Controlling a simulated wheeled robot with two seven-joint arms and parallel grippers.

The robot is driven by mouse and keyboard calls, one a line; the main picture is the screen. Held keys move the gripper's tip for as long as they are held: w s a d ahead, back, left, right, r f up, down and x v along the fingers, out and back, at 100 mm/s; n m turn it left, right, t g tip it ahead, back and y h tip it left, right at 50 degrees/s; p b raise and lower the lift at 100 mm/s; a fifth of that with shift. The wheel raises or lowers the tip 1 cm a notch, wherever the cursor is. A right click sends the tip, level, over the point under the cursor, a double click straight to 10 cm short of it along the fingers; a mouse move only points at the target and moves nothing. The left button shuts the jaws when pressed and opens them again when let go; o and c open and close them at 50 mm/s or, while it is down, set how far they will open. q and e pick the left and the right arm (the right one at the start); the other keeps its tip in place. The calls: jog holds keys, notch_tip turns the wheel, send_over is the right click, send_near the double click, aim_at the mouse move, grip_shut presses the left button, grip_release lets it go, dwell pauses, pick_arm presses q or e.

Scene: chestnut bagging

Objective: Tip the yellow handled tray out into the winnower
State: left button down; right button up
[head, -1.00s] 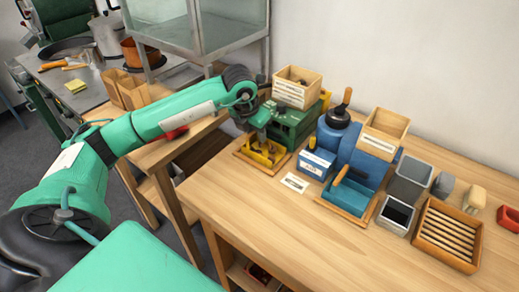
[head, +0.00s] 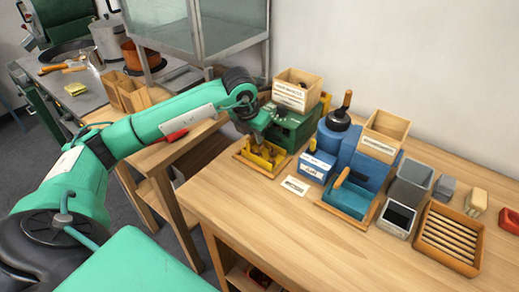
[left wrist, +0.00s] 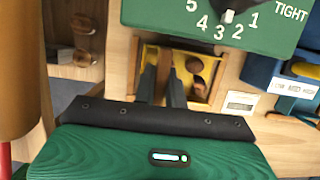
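The yellow handled tray (head: 264,157) sits low on a shallow wooden base (head: 248,164) in front of the green machine (head: 297,126). Brown chestnuts lie in it, and it also shows in the left wrist view (left wrist: 212,58). My left gripper (head: 258,143) is over the tray, its fingers (left wrist: 162,78) pointing down at the tray's left part. Whether the fingers pinch the tray's handle is unclear. My right gripper is out of view. A blue machine (head: 345,148) with a crank stands to the right; no readable label shows which machine is the winnower.
A wooden hopper box (head: 297,90) tops the green machine, and another wooden hopper (head: 385,133) is by the blue machine. A blue-white box (head: 316,167), grey bins (head: 397,217) and a slatted wooden crate (head: 450,237) stand rightward. The table's front (head: 290,225) is clear.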

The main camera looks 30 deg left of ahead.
pick_arm(q)
jog(key=shift+r+p, duration=1.4)
jog(key=shift+r, duration=1.15)
jog(key=shift+f, duration=0.1)
